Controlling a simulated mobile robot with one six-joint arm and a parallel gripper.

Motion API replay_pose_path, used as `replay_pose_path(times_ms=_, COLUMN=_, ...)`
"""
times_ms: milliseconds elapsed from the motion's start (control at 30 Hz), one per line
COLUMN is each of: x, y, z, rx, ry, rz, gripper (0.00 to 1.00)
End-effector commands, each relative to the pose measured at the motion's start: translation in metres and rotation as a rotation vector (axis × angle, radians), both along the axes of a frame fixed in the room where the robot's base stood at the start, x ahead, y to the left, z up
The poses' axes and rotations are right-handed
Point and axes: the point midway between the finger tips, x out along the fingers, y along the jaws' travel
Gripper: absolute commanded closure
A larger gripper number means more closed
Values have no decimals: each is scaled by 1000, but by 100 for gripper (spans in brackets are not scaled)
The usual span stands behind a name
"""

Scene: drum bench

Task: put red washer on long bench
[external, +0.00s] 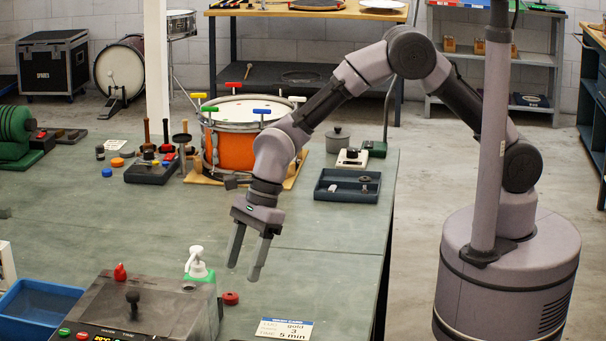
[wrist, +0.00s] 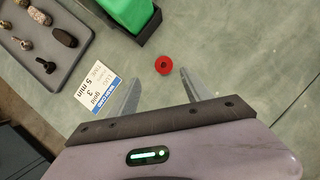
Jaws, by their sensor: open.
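The red washer (external: 230,298) is a small flat ring lying on the grey-green bench top (external: 330,240), at the front of the external view, right of the soap bottle. In the wrist view the red washer (wrist: 164,65) lies just beyond and between my fingertips, with its dark hole showing. My gripper (external: 245,271) points down above the bench, behind the washer in the external view. Its two fingers are apart with nothing between them. The wrist view also shows my gripper (wrist: 158,72) open. I cannot tell which bench is the long one.
A printed card (external: 284,328) lies right of the washer. A white-topped bottle (external: 197,265) and a dark control box (external: 130,305) stand to its left. A drum (external: 235,145) and a dark tray (external: 347,185) stand farther back. The bench middle is clear.

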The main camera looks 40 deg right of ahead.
Motion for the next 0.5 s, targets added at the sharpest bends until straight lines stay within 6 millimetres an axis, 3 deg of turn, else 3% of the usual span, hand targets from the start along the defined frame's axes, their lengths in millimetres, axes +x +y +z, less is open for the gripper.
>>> replay_pose_path(times_ms=167, x=1, y=6, z=-16, rx=0, ry=0, rz=0, gripper=43)
replay_pose_path(times_ms=367, x=5, y=22, z=-53, rx=0, ry=1, rz=-1, gripper=43)
replay_pose_path(times_ms=500, x=5, y=25, z=-55, rx=0, ry=0, rz=0, gripper=43)
